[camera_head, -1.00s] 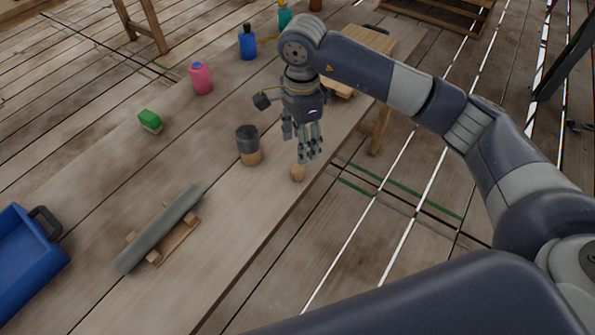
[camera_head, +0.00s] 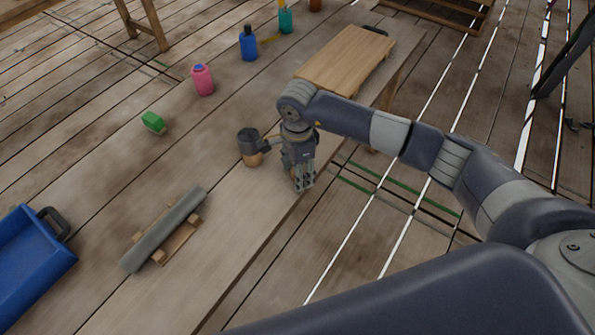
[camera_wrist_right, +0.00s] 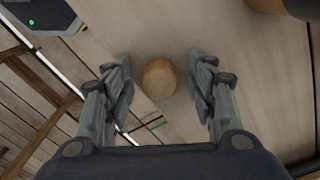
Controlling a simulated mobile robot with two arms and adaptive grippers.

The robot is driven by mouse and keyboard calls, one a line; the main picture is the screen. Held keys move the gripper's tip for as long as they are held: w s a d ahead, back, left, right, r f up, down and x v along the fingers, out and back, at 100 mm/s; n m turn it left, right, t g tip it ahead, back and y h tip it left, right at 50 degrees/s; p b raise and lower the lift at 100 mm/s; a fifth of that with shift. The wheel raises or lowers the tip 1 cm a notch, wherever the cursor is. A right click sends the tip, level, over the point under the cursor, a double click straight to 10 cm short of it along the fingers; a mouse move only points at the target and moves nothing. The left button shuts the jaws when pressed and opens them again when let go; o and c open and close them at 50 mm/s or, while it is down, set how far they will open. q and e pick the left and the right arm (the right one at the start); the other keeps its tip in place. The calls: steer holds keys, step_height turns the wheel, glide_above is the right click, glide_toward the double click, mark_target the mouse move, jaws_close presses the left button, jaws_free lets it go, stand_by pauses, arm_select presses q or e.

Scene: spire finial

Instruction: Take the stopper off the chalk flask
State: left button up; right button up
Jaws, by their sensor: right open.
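My right gripper (camera_head: 304,186) points down at the table's near right edge, with its fingers apart. In the right wrist view, a small round tan cork-like piece (camera_wrist_right: 160,80) sits between the open fingers (camera_wrist_right: 160,88), with a gap on each side. In the head view the gripper hides this piece. Left of the gripper stands a short dark grey and tan cylinder (camera_head: 249,148). I cannot tell which object is the chalk flask, or whether the cork-like piece is its stopper. My left gripper is not in view.
On the table are a green block (camera_head: 153,122), a pink bottle (camera_head: 203,81), a blue bottle (camera_head: 248,45), a teal bottle (camera_head: 286,21), a wooden board (camera_head: 345,60) and a grey roller on a wooden stand (camera_head: 163,230). A blue tray (camera_head: 30,262) is at the left.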

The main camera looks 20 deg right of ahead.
steer(key=c, duration=0.9)
steer(key=shift+o, duration=0.2)
